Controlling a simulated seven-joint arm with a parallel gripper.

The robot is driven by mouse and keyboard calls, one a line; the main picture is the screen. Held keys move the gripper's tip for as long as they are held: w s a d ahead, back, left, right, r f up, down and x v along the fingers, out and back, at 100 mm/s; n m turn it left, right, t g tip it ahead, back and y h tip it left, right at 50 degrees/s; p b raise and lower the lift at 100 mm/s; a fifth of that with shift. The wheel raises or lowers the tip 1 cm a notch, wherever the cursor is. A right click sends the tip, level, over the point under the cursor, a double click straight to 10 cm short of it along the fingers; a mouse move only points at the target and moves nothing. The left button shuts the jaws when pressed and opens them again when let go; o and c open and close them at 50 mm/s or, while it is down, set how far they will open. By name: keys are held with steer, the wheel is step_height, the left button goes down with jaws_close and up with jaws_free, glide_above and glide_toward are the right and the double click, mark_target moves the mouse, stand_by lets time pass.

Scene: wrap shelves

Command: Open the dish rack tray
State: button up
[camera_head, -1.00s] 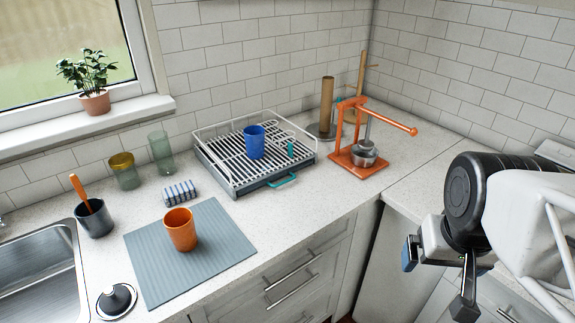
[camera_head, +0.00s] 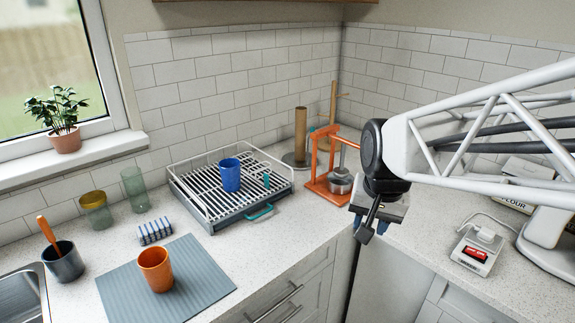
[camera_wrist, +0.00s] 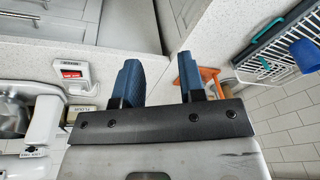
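The dish rack (camera_head: 215,205) stands on the counter against the tiled wall, with a blue cup (camera_head: 230,175) on its slats. Its tray sits low at the front, with a teal handle (camera_head: 260,212) sticking out of the front side. The rack also shows at the upper right of the wrist view (camera_wrist: 262,45), with the teal handle (camera_wrist: 264,63). My gripper (camera_head: 372,228) is to the right of the rack, near the counter's front corner and apart from the handle. In the wrist view its two blue fingers (camera_wrist: 162,82) are spread with nothing between them.
An orange press (camera_head: 322,170) stands between the rack and my arm. A paper towel holder (camera_head: 300,135) is behind it. An orange cup (camera_head: 156,268) on a grey mat (camera_head: 200,290) and a striped sponge (camera_head: 155,231) are at the left.

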steer(key=w+a+f+m, duration=0.35)
steer(key=w+a, duration=0.75)
steer(key=w, duration=0.5)
steer(key=m+y, duration=0.1)
steer(key=m, duration=0.2)
glide_toward(265, 213)
steer(key=shift+w+a+f+g, duration=0.1)
steer(key=shift+w+a+g, duration=0.1)
steer(key=shift+w+g, duration=0.3)
steer(key=shift+w+f, duration=0.1)
steer(key=shift+f, duration=0.05)
steer(key=shift+w+a+f, duration=0.15)
steer(key=shift+f, duration=1.1)
steer(key=shift+w+a+f, duration=0.15)
steer(key=shift+a+f, duration=0.05)
steer(key=shift+f, duration=1)
steer(key=shift+w+a+f, duration=0.15)
steer(key=shift+w+f, duration=0.05)
steer(key=shift+f, duration=1.05)
steer(key=shift+c, duration=0.2)
jaws_close()
